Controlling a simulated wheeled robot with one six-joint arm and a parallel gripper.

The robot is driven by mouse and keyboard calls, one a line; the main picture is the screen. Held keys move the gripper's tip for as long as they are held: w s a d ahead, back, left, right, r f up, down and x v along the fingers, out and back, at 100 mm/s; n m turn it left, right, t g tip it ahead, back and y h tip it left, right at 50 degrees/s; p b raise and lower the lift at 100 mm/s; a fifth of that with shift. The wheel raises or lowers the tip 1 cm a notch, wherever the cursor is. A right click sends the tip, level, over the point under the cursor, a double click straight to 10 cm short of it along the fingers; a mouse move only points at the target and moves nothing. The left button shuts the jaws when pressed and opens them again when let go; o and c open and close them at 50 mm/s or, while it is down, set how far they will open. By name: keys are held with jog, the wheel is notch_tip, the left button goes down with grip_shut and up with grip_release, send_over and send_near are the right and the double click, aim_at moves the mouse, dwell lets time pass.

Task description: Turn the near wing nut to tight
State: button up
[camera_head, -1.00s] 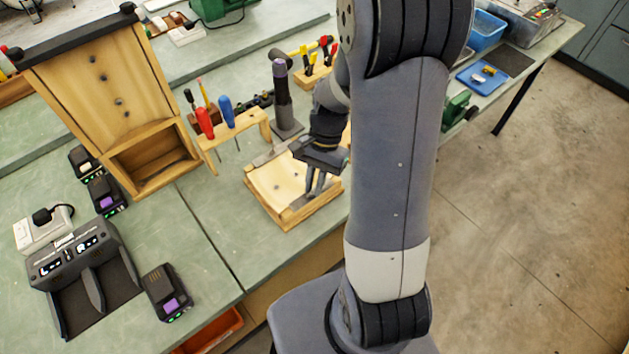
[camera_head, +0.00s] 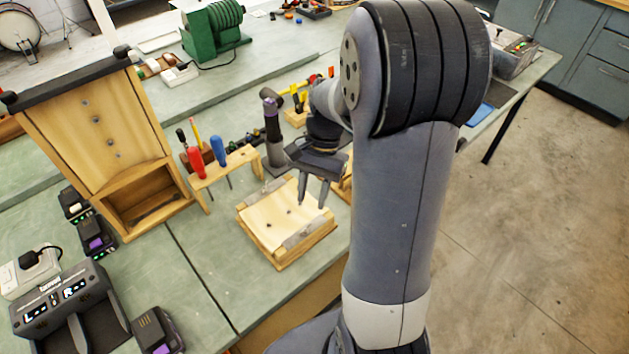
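No wing nut can be made out for certain. A shallow wooden block (camera_head: 262,214) with a pale curved top lies on the bench, with a grey metal strip at its back and another along its front right side. Small dark spots show on its top, too small to identify. My gripper (camera_head: 312,205) points down over the block's right part. Its two fingers are apart with nothing visible between them. Whether the fingertips touch the block cannot be told. A wooden cabinet (camera_head: 75,125) with several small dark fittings on its face stands at the left.
A wooden rack (camera_head: 243,155) with red and blue screwdrivers and a dark upright post (camera_head: 272,125) stand behind the block. A charger (camera_head: 62,300) and battery packs (camera_head: 95,236) are at the left. Bench (camera_head: 205,265) is clear left of the block.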

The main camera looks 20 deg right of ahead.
aim_at(306, 229)
jog(key=v, duration=0.3)
jog(key=shift+d+r, duration=0.1)
jog(key=shift+r, duration=0.2)
jog(key=x, duration=1)
jog(key=shift+f, duration=0.3)
jog(key=shift+f+n, duration=0.1)
jog(key=shift+n, duration=0.2)
